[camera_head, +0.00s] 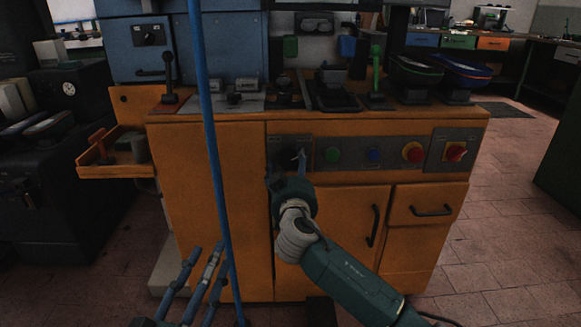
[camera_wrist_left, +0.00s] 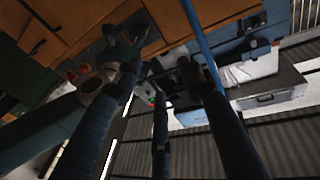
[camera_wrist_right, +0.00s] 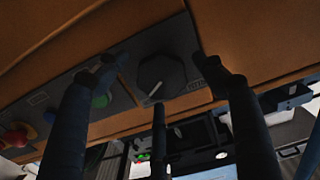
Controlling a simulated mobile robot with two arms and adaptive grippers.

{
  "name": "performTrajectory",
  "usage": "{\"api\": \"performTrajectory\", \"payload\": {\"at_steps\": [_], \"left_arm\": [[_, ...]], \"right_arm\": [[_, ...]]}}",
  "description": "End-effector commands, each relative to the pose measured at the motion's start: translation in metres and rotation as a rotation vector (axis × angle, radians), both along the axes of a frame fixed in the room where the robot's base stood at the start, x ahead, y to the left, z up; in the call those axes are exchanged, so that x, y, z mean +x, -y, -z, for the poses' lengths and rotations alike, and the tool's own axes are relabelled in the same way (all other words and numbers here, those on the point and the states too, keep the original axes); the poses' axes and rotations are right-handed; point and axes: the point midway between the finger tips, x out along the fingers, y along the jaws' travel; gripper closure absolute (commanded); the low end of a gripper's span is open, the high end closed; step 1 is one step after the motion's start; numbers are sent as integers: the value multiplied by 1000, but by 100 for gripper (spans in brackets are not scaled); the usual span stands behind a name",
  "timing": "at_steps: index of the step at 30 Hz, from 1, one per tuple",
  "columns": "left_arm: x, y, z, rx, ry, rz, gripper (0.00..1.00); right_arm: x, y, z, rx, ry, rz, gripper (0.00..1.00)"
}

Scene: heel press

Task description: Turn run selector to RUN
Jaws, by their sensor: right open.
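The run selector (camera_wrist_right: 162,72) is a dark faceted knob with a white pointer mark on a grey panel plate (camera_wrist_right: 190,45). In the right wrist view, its mark points toward the lower left, and small lettering beside it is too dim to read. My right gripper (camera_wrist_right: 158,82) is open, with its dark fingers spread around the knob; I cannot tell whether they touch it. In the head view my right gripper (camera_head: 288,178) is in front of the panel and largely hides the selector. My left gripper (camera_head: 208,258) is low at left, its fingers apart and empty.
Green (camera_head: 333,155) and blue (camera_head: 374,155) buttons and two red knobs (camera_head: 413,152) (camera_head: 455,152) lie right of the selector. A blue pole (camera_head: 205,110) stands in front of the orange cabinet (camera_head: 190,190). An orange side tray (camera_head: 115,171) juts out left.

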Motion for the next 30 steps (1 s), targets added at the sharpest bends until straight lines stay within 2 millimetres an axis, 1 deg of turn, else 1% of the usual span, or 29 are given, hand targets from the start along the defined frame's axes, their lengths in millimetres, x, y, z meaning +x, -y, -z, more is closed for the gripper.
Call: {"api": "performTrajectory", "payload": {"at_steps": [3,6,14,15,16,20,21,22,30], "left_arm": [[-2,1,-11,-15,53,3,60],[-3,2,-17,-21,77,4,60],[-3,2,-20,-23,85,5,60],[-3,2,-20,-23,85,5,60],[-3,2,-20,-23,85,5,60],[-3,2,-19,-22,84,4,60],[-3,2,-19,-22,84,4,60],[-3,2,-19,-22,84,4,60],[-3,1,-18,-21,79,4,60]], "right_arm": [[10,-1,1,0,0,-1,31],[14,-1,0,0,0,-1,31],[16,0,0,1,0,-1,31],[16,0,0,1,0,-1,33],[16,0,0,1,0,-1,39],[16,0,0,1,-1,-1,65],[16,-1,1,1,-1,-1,73],[15,-1,1,1,-2,-1,74],[15,-1,3,-19,-6,-2,75]]}}
